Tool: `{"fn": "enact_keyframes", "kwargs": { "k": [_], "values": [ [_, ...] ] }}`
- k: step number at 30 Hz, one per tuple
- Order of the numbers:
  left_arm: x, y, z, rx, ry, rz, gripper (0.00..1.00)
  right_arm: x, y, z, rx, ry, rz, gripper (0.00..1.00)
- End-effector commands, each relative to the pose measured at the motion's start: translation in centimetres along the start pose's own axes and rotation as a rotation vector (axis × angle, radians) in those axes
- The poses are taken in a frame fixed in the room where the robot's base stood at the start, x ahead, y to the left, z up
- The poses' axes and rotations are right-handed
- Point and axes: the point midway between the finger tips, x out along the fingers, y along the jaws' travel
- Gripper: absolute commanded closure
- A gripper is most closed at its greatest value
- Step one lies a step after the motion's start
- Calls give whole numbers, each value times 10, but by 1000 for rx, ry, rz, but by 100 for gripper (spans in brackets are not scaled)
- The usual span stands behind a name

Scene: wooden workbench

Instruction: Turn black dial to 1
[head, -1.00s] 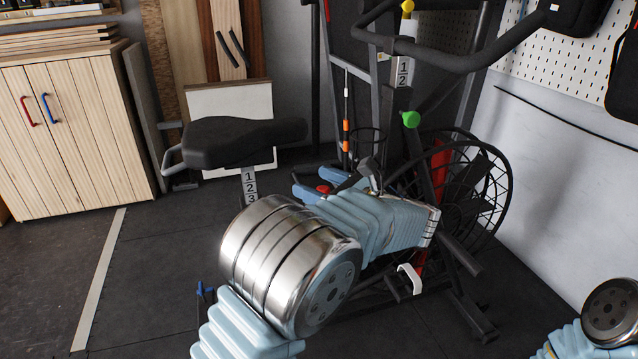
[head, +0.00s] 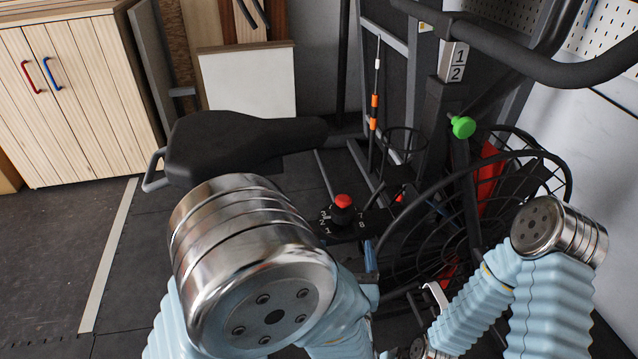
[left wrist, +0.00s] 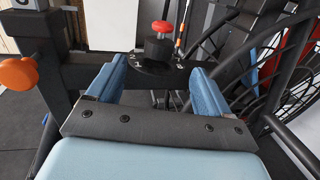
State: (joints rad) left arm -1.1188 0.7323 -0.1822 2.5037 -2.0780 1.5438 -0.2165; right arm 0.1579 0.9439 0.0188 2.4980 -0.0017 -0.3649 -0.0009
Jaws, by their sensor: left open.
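The black dial (head: 343,215) has a red knob on top and stands upright on a dark round plate, below and right of the bike seat. White numbers ring it: 1, 2 and 3 at its left, 7 and 8 at its right. Which number it points to cannot be told. In the left wrist view the dial (left wrist: 158,48) stands just beyond and between the blue fingertips of my left gripper (left wrist: 158,68), which is open and empty, apart from the dial. In the head view my arm hides most of this gripper.
The black seat (head: 235,143) is left of the dial. The caged fan wheel (head: 470,220), green knob (head: 463,127) and handlebar (head: 530,60) are at the right. An orange knob (left wrist: 19,73) shows at left in the left wrist view. Floor at far left is clear.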

Motion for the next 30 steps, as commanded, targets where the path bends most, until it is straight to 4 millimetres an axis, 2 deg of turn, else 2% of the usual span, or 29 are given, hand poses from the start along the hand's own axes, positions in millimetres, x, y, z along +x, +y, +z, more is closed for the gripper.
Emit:
{"fn": "enact_keyframes", "kwargs": {
  "k": [2,5,15,21,25,30],
  "values": [
    [0,-1,-2,-3,8,-19,20,-1,0,1,0,-2,0,57],
    [12,-1,-2,-5,7,-17,20,-2,-1,1,0,-2,0,57],
    [89,-1,-2,-2,6,-13,20,-9,-6,2,-3,-6,-4,57],
    [121,-2,-3,-2,7,-14,20,-11,-8,3,-5,-7,-6,57],
    [131,-2,-2,-2,6,-15,20,-12,-9,3,-5,-8,-6,57],
    [134,-2,-3,-2,6,-15,20,-12,-9,3,-6,-8,-6,57]
  ]
}}
